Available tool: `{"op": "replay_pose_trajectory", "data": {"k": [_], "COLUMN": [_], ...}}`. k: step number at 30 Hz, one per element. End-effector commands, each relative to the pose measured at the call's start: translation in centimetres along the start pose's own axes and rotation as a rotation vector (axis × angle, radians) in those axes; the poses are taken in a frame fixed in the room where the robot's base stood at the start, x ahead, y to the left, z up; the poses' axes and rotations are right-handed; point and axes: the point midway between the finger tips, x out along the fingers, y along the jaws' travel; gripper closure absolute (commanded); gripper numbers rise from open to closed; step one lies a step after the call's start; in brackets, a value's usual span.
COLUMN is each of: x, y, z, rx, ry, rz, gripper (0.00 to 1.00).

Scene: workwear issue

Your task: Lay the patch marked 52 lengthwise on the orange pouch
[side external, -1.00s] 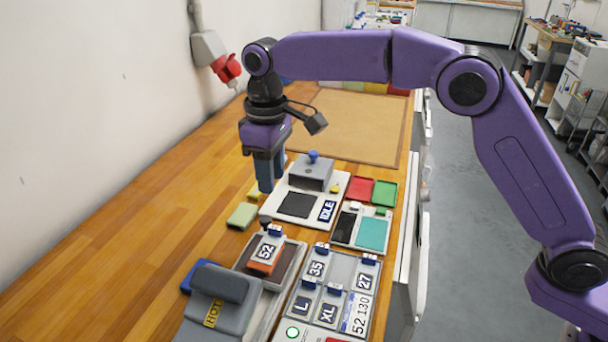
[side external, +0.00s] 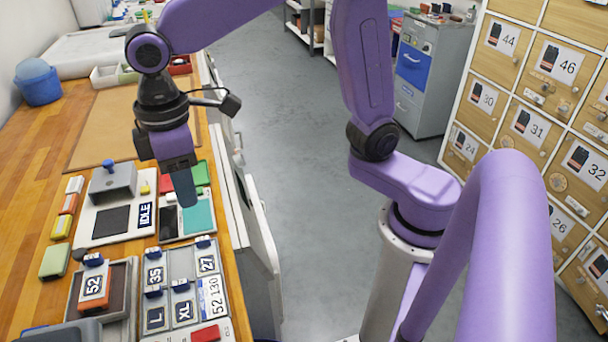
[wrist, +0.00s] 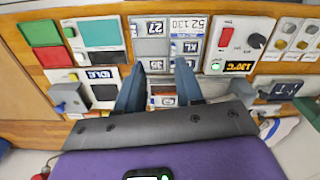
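The pouch shows as an orange edge around the patch, on a brown pad in a grey tray (side external: 127,300). My gripper (side external: 186,198) is away from them, above the teal and black panels. In the wrist view my gripper (wrist: 158,78) has its two fingers apart with nothing held between them.
A rack (side external: 183,262) holds patches 35, 27, L and XL right of the pouch. A device marked IDLE (side external: 146,215) with a grey block stands behind. Several coloured pieces line the left. A grey press part (side external: 75,331) sits at the front. The bench's right edge is close.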

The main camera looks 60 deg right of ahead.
Motion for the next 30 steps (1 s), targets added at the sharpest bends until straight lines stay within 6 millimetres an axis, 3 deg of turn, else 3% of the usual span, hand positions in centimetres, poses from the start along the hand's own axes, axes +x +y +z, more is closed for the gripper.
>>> {"op": "replay_pose_trajectory", "data": {"k": [1,9,15,21,30], "x": [0.1,2.1,4.0,5.0,5.2], "y": [-0.4,-2.6,-3.7,-4.2,-4.2], "z": [2.2,13.7,20.8,24.0,24.3], "rx": [-0.013,-0.084,-0.127,-0.148,-0.151], "ry": [0.002,0.01,0.012,0.014,0.013], "rz": [0.0,-0.003,-0.004,-0.005,-0.005], "gripper": [0.63,0.63,0.63,0.63,0.63]}}
